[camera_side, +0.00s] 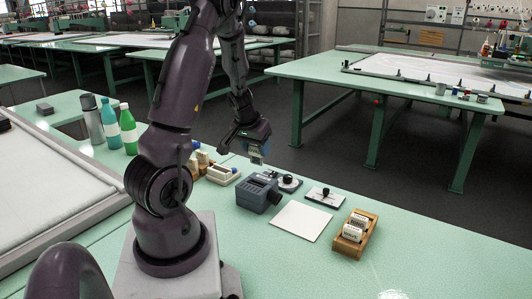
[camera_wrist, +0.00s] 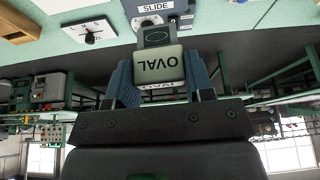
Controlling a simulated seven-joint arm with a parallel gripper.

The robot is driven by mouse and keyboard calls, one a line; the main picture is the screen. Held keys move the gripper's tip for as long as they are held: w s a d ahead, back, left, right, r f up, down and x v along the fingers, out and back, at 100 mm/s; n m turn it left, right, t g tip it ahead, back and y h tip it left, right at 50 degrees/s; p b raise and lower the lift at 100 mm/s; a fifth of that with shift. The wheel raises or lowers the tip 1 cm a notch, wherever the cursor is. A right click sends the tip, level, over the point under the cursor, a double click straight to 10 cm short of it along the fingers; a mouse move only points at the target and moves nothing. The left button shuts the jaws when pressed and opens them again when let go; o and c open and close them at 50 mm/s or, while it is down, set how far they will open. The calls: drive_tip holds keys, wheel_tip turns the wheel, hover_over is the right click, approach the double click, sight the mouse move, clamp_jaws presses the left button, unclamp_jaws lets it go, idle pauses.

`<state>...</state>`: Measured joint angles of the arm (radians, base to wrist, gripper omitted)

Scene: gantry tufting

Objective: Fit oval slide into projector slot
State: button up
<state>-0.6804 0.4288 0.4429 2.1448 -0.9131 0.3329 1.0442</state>
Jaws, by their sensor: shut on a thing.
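The oval slide (camera_wrist: 158,65), a pale block lettered OVAL with an oval outline on its dark end, is between the two blue fingers of my gripper (camera_wrist: 158,82) in the wrist view. My gripper (camera_side: 254,147) is shut on it. In the side view the slide (camera_side: 257,158) hangs from the fingertips, small and partly hidden, above the bench and clear of the things there. The projector (camera_side: 258,194), a blue-grey box, stands on the green bench below my gripper. Its slot is too small to make out clearly.
A tray (camera_side: 223,174) and bottles (camera_side: 128,130) are left. The right front bench is clear.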

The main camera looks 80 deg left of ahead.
sight(256, 162)
drive_tip(key=shift+f+m, duration=0.25)
drive_tip(key=shift+m, duration=0.05)
drive_tip(key=shift+f, duration=2.35)
drive_tip(key=shift+d+f, duration=0.1)
drive_tip(key=shift+f, duration=1.75)
idle(2.0)
drive_tip(key=o, duration=1)
drive_tip(key=shift+r, duration=0.15)
drive_tip(key=shift+v, duration=6.35)
